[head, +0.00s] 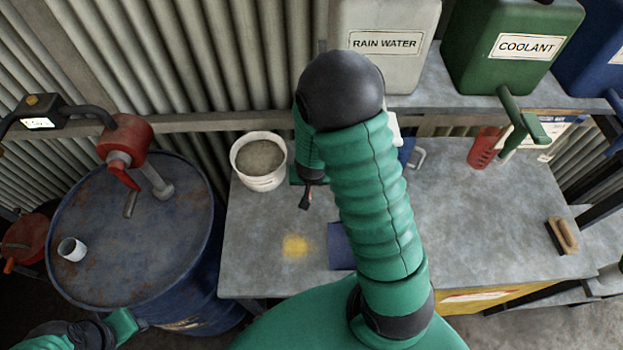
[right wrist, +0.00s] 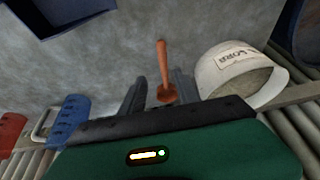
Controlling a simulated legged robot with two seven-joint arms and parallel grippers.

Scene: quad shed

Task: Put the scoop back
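My right gripper (head: 306,192) points down over the bench, just right of the white bucket (head: 260,165) of grey-brown granules. In the right wrist view its two dark fingers (right wrist: 159,88) stand close together around the orange-brown scoop (right wrist: 161,62). The scoop's slim length points away from the palm side, and its wider end is between the fingers.
A yellow patch (head: 295,245) lies on the bench (head: 460,220), beside a dark blue item (head: 340,246). A blue drum (head: 135,235) bears a red pump (head: 124,140) and a white cup (head: 71,249). A red jug (head: 484,148) and a brush (head: 562,236) are at right.

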